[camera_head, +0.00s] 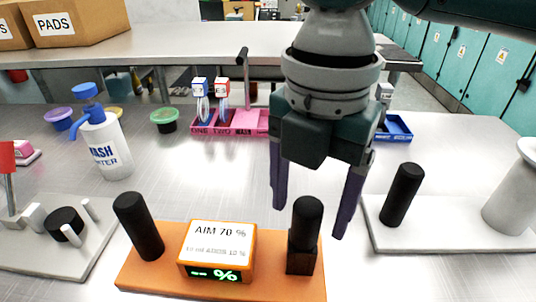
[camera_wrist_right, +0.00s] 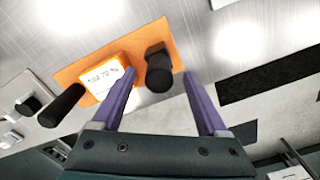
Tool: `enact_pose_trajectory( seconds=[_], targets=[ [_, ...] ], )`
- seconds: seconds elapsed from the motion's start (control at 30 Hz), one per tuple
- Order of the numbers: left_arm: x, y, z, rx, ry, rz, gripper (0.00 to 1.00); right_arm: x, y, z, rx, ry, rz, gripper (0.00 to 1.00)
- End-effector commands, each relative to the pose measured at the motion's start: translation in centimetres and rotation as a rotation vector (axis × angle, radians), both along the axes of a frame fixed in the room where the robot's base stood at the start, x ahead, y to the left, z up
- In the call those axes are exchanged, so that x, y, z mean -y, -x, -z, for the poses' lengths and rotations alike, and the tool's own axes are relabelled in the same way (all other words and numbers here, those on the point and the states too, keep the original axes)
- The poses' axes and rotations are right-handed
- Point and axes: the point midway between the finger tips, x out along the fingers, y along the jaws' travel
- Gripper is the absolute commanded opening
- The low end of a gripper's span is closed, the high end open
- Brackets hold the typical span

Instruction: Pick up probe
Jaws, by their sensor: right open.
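An orange base (camera_head: 275,284) holds a small display box (camera_head: 216,250) reading "AIM 70 %" above a green "-- %". A black rounded handle, seemingly the probe (camera_head: 306,218), stands upright in a dark square holder (camera_head: 302,257) at the base's right end. Another black post (camera_head: 139,226) stands at its left end. My right gripper (camera_head: 310,222) is open and empty, pointing down, with its purple fingers either side of the probe in the picture. In the right wrist view the probe (camera_wrist_right: 158,73) shows between the fingertips, apparently untouched. My left gripper is not in view.
A grey plate (camera_head: 455,238) with a black handle (camera_head: 402,194) and white cylinder (camera_head: 512,195) is at right. A wash bottle (camera_head: 104,145) and a grey plate with knobs (camera_head: 45,255) are at left. Pink trays (camera_head: 205,130) stand behind.

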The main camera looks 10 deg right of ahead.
Motion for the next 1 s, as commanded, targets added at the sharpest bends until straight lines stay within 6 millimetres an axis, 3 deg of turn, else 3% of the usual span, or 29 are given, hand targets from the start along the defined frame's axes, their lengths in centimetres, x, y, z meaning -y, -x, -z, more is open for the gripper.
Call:
enact_pose_trajectory(
  seconds=[0.17, 0.43, 1.0],
  targets=[
    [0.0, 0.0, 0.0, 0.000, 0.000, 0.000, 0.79, 0.0, 0.0, 2.3, -0.001, 0.001, -0.001, 0.77],
    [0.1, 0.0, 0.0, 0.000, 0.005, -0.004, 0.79, 0.0, -0.1, 2.6, 0.001, -0.001, -0.001, 0.75],
    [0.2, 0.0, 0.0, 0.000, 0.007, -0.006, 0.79, 0.0, -0.1, 2.5, 0.001, 0.001, -0.001, 0.11]
  ],
)
